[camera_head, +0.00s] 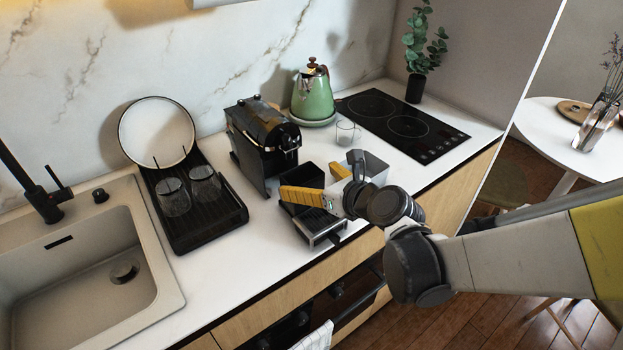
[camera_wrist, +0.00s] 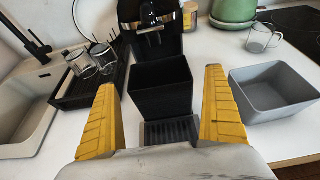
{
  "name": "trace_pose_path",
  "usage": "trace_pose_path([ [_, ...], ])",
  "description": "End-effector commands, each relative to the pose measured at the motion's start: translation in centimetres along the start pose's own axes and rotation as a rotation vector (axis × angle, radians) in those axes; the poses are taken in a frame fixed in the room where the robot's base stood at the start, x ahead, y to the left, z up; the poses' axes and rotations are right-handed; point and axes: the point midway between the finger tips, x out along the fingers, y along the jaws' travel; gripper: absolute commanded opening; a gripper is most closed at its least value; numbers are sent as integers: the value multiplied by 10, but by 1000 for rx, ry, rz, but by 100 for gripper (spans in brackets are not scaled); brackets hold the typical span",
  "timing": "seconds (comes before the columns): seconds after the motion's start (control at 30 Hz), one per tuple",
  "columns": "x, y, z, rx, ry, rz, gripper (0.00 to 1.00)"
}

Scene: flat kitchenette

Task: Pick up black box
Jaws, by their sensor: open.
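The black box (camera_wrist: 163,89) is an open-topped, square bin. In the wrist view it stands upright just ahead of my gripper (camera_wrist: 160,104), between the lines of its two yellow fingers. My gripper is open and empty, with one finger to the left of the box and one to the right. In the head view the box (camera_head: 305,177) shows in front of the coffee machine, partly hidden by my gripper (camera_head: 298,186). I cannot tell whether the fingers touch the box.
The black coffee machine (camera_head: 262,140) stands behind the box, with a drip tray (camera_wrist: 170,132) in front. A grey open box (camera_wrist: 270,90) is close on the right. A dish rack with glasses (camera_head: 208,224) is left. A green kettle (camera_head: 312,98) and glass cup (camera_head: 346,133) stand behind.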

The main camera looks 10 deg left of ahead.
Motion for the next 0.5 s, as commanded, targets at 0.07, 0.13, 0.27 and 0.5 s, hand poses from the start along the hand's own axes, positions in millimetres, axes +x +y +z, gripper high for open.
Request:
trace_pose_path([
  [0.07, 16, 2, -4, -2, 0, 2, 100],
  [0.13, 27, 1, -3, -2, 0, 1, 100],
  [0.27, 35, 1, -2, -1, 0, 0, 100],
  [0.5, 34, 1, -1, -1, 0, 0, 72],
])
